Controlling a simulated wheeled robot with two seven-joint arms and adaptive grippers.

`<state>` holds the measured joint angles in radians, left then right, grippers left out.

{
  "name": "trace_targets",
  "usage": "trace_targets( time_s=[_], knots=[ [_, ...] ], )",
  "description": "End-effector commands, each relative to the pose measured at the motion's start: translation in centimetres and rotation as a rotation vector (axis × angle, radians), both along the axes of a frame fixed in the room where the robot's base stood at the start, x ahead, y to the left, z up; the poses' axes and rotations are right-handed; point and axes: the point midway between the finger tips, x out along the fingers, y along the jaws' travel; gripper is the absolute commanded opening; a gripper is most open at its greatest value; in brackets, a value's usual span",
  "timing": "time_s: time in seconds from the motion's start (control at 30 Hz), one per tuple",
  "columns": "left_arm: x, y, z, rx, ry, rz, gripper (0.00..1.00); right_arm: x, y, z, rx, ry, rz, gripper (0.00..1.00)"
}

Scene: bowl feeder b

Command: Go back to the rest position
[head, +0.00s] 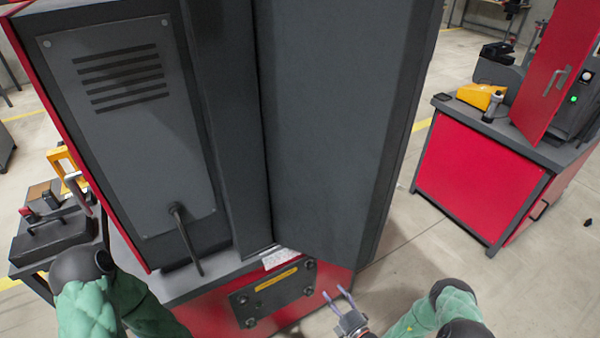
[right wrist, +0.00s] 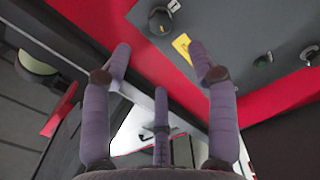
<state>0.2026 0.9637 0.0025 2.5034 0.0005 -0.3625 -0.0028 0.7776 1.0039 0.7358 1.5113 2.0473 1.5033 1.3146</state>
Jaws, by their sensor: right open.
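My right gripper (head: 334,292) shows at the bottom of the head view, in front of the red machine base and to the right of its control plate (head: 272,293). Its purple fingers are spread apart with nothing between them. In the right wrist view the open fingers (right wrist: 159,60) point toward the grey control plate (right wrist: 235,35) with its black knobs and yellow label; I cannot tell the exact gap. My left arm shows in green covers at the lower left of the head view, but its gripper is not in view.
The tall grey machine door (head: 335,120) stands just ahead of the right gripper. A vented grey panel (head: 125,130) is at the left. A side table (head: 55,245) holding tools stands at the far left. A second red machine (head: 480,175) is at the right, with open floor between.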

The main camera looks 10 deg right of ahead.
Motion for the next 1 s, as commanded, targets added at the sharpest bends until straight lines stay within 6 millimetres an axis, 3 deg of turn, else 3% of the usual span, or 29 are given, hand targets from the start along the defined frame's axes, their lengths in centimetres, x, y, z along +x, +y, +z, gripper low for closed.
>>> trace_targets(
  time_s=[0.17, 0.27, 0.33, 0.4, 0.5, 0.6, 0.7, 0.8, 0.9, 1.0],
  knots=[
    [0.0, 0.0, 0.0, 0.0, 0.0, 0.0, 0.4, -0.3, 1.4, 0.1, -0.025, 0.004, 0.058, 0.59],
    [0.0, 0.0, 0.1, 0.0, 0.0, 0.0, 0.4, -1.3, 5.0, 0.3, -0.099, 0.004, 0.211, 0.59],
    [0.0, 0.0, 0.1, 0.0, 0.0, 0.0, 0.4, -3.0, 8.5, 0.5, -0.186, -0.01, 0.378, 0.59],
    [0.0, 0.0, 0.2, 0.0, 0.0, 0.0, 0.4, -5.7, 12.1, 0.7, -0.298, -0.046, 0.579, 0.59],
    [0.0, 0.0, 0.2, 0.0, 0.0, 0.0, 0.4, -10.4, 15.9, 0.7, -0.473, -0.141, 0.865, 0.59],
    [0.0, 0.0, 0.3, 0.0, 0.0, 0.0, 0.4, -15.5, 17.8, 0.5, -0.654, -0.281, 1.139, 0.59],
    [0.0, 0.0, 0.4, 0.0, 0.0, 0.0, 0.4, -20.0, 18.1, 0.0, -0.839, -0.467, 1.395, 0.59],
    [0.0, 0.0, 0.4, 0.0, 0.0, 0.0, 0.4, -23.6, 17.0, -0.7, -1.024, -0.7, 1.626, 0.59],
    [0.0, 0.0, 0.5, 0.0, 0.0, 0.0, 0.4, -25.7, 15.1, -1.4, -1.21, -0.981, 1.823, 0.59],
    [0.0, 0.0, 0.6, 0.0, 0.0, 0.0, 0.4, -26.2, 13.1, -1.9, -1.392, -1.307, 1.973, 0.59]
  ],
)
